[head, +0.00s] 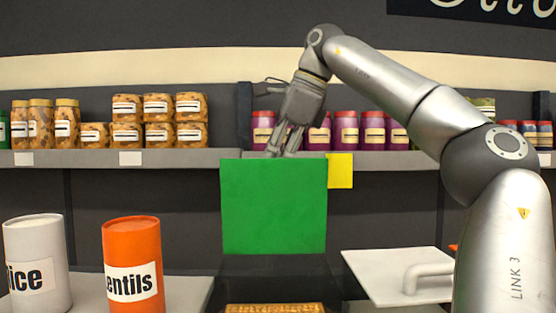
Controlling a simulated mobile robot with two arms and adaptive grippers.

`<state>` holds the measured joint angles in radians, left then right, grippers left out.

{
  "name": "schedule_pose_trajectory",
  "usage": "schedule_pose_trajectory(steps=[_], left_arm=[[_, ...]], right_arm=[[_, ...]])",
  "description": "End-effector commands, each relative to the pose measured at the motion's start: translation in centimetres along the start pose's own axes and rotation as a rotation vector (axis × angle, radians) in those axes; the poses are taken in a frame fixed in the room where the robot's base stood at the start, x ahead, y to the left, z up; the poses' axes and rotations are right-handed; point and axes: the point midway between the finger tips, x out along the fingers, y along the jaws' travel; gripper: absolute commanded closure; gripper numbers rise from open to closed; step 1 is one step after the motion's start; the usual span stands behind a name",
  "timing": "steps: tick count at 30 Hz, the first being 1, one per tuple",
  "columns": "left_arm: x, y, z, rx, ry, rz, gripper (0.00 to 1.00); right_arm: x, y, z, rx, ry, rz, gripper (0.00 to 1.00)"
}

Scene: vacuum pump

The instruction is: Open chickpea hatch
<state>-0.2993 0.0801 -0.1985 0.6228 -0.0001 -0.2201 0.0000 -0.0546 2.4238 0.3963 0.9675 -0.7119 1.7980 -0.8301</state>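No label naming chickpeas is readable here. A flat green square panel (273,206) stands upright in the middle of the head view. A white flat lid with a handle (397,277) lies at the lower right, partly behind my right arm. My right gripper (283,152) points down at the top edge of the green panel. Its fingertips reach that edge, but I cannot tell whether they touch it or what lies between them. My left gripper is not in view.
A white canister (37,265) and an orange canister marked "entils" (133,266) stand at the lower left. A small yellow square (340,171) sits beside the panel. Yellow-orange contents (273,308) show below it. A shelf (180,158) with jars runs behind.

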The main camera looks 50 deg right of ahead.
Motion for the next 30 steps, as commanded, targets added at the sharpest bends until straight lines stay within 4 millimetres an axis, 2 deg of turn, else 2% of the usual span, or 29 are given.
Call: schedule_pose_trajectory(steps=[1, 6, 19, 30], left_arm=[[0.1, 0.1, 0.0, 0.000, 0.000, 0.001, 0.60], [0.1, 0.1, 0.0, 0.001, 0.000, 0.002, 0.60], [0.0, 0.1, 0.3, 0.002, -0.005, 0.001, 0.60], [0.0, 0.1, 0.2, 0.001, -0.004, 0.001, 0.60]], right_arm=[[0.7, 0.2, -0.2, -0.005, 0.014, 0.017, 0.82], [0.5, 0.1, -0.1, -0.003, 0.009, 0.012, 0.63], [-0.3, 0.0, 0.0, 0.000, 0.002, 0.003, 0.63], [-4.1, -0.2, 0.0, 0.000, 0.004, 0.006, 0.63]])
